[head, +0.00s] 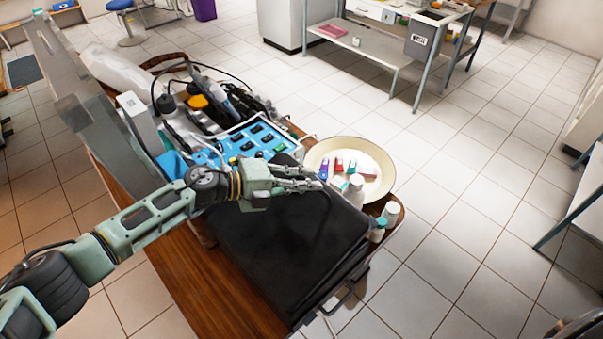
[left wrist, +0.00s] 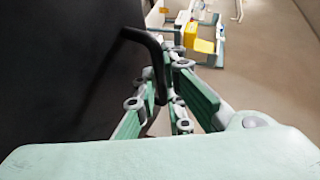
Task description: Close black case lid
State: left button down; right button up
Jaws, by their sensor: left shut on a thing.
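The black case lid (head: 280,235) is a broad dark panel lying nearly flat over the front of the wooden table; it also fills the left of the left wrist view (left wrist: 60,70). My left gripper (head: 312,181) reaches across the lid's far part from the left. Its fingers (left wrist: 168,95) are shut on the handle, which runs down between them. My arm and hand hide part of the lid's far edge. My right gripper is not in view.
A blue tray (head: 222,150) with dark pieces lies behind the lid. A cream round dish (head: 383,178) with small coloured items is at the right, near white bottles (head: 355,190). Tools and cables crowd the back left.

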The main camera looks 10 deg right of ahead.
pick_arm(q)
jog(key=shift+y, duration=0.8)
jog(key=w+d+f, duration=0.1)
jog(key=d+f, duration=0.2)
jog(key=shift+w, duration=0.35)
jog(key=shift+w+d+f+n+g+y, duration=0.15)
jog(key=shift+f+g+y, duration=0.1)
jog(key=shift+f, duration=0.15)
jog(key=shift+s+d+f+n+g+y, duration=0.15)
jog(key=shift+f+g, duration=0.1)
jog(key=shift+f, duration=0.15)
jog(key=shift+w+a, duration=0.1)
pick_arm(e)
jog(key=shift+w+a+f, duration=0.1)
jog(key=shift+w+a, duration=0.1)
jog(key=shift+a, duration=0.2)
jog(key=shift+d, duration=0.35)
pick_arm(q)
jog(key=c, duration=2.1)
grip_release()
jog(key=shift+f, duration=0.1)
jog(key=shift+o, duration=1.2)
jog(key=shift+w+d+f, duration=0.1)
jog(key=shift+d+f, duration=0.2)
jog(key=shift+d, duration=0.05)
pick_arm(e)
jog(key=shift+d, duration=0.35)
pick_arm(q)
jog(key=shift+a+f, duration=0.1)
jog(key=shift+a, duration=0.15)
